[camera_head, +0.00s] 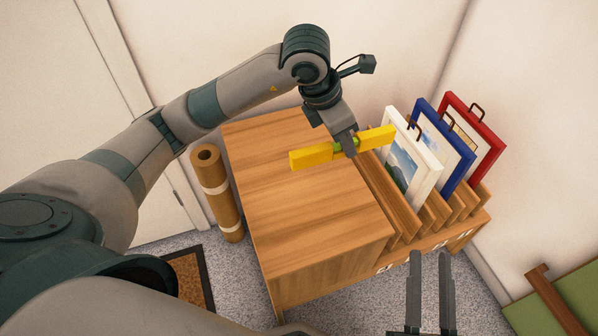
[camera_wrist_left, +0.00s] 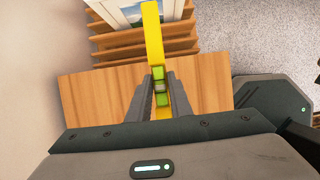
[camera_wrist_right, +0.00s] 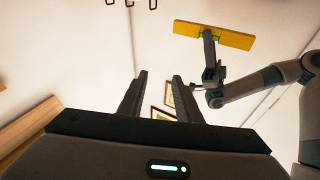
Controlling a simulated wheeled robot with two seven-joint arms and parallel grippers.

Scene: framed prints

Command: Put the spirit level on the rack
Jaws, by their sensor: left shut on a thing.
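The yellow spirit level (camera_head: 311,158) is held above the wooden cabinet top (camera_head: 300,205), its right end close to the white framed print. My left gripper (camera_head: 347,149) is shut on its middle, by the green vials. The level also shows in the left wrist view (camera_wrist_left: 152,35), between the fingers (camera_wrist_left: 160,92), and in the right wrist view (camera_wrist_right: 213,34). The slatted wooden rack (camera_head: 408,228) stands at the cabinet's right side and holds framed prints. My right gripper (camera_head: 430,290) is open and empty in front of the rack; its fingers also show in the right wrist view (camera_wrist_right: 158,95).
White (camera_head: 424,157), blue (camera_head: 462,152) and red (camera_head: 489,137) framed prints stand upright in the rack's right part. The slots nearer the cabinet look empty. A brown roll (camera_head: 218,195) stands left of the cabinet. A green-topped piece (camera_head: 577,300) is at lower right.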

